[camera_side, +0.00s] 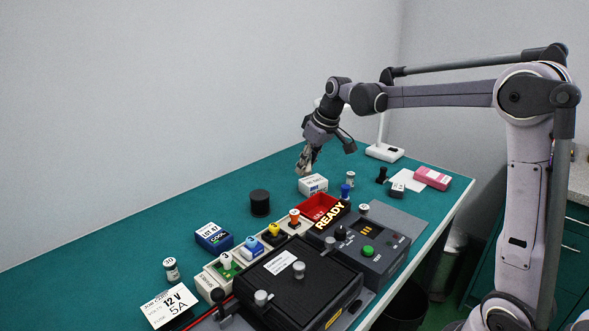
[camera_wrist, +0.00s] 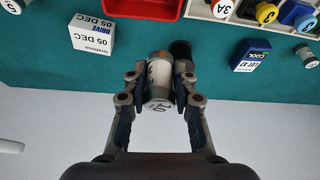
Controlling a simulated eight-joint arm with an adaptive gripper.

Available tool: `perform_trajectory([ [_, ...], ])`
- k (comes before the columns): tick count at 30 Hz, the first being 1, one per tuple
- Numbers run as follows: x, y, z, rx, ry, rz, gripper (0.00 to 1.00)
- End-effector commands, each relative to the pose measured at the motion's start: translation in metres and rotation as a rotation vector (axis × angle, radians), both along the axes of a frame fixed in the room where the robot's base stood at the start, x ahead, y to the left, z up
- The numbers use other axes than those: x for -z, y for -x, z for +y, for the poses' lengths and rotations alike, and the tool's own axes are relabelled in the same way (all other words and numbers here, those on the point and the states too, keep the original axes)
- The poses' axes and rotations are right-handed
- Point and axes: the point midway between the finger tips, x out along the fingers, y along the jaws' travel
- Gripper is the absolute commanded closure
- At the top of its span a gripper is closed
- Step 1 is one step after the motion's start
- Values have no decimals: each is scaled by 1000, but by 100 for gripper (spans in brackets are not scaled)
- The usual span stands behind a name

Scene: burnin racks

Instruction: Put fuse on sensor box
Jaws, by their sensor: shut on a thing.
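My gripper (camera_wrist: 157,88) is shut on a silver-white cylinder (camera_wrist: 159,70), taken as the fuse, with dark marks on its label and end. In the side view my gripper (camera_side: 304,168) is above the table, close to a white box (camera_side: 313,185); the held cylinder is hard to make out there. The white box shows in the wrist view (camera_wrist: 92,37) with "DRIVE 05 DEC" on it, left of the gripper. A blue-and-white box (camera_side: 213,237) marked "LOT 47 COOL" also shows in the wrist view (camera_wrist: 251,56). I cannot read which box is the sensor box.
A black cylinder (camera_side: 260,202) stands mid-table. A red tray (camera_side: 318,207), a row of coloured plugs (camera_side: 251,246), a black case (camera_side: 300,280) and a button panel (camera_side: 369,250) fill the front. Small cylinders stand around. The back-left table is clear.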

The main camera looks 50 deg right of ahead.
Motion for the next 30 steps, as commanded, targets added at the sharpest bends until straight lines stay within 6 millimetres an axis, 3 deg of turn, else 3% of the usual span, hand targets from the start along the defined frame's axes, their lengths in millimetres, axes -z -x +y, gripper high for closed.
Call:
perform_trajectory([
  [1,1,-14,23,-66,0,-1,100],
  [3,1,-29,49,-142,0,-4,100],
  [9,4,-55,109,-306,0,-10,100],
  [17,9,-67,143,-381,-1,-13,100],
  [30,58,-95,219,-381,0,-13,100],
])
